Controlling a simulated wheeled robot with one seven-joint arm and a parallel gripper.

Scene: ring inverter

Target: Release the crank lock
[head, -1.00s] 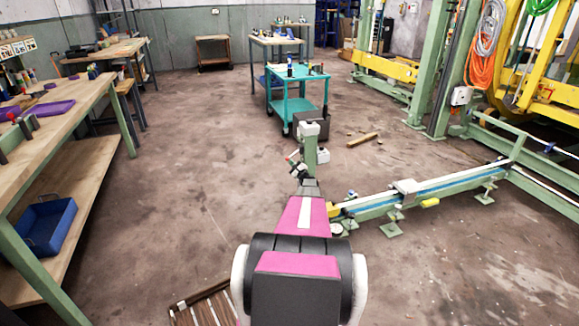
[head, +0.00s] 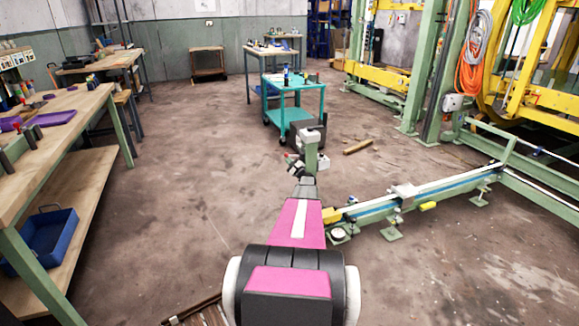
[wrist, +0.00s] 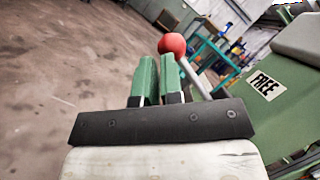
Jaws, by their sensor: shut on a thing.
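A lever with a red ball knob (wrist: 172,43) and a grey rod (wrist: 196,78) shows in the wrist view. Beside it on the right is a green housing (wrist: 292,75) with a FREE label (wrist: 265,84). My gripper (wrist: 158,68) has its two green fingers close together with a narrow gap, shut on the lever just below the knob. The exact contact is hidden behind the fingers. In the head view, a green post (head: 311,157) with a pale top stands just beyond my arm. My gripper is small and partly hidden there.
A green rail frame (head: 425,200) runs along the floor to the right. A teal cart (head: 293,100) stands behind the post. A workbench (head: 60,120) lines the left, with a blue bin (head: 45,240) on its lower shelf. The floor between is open.

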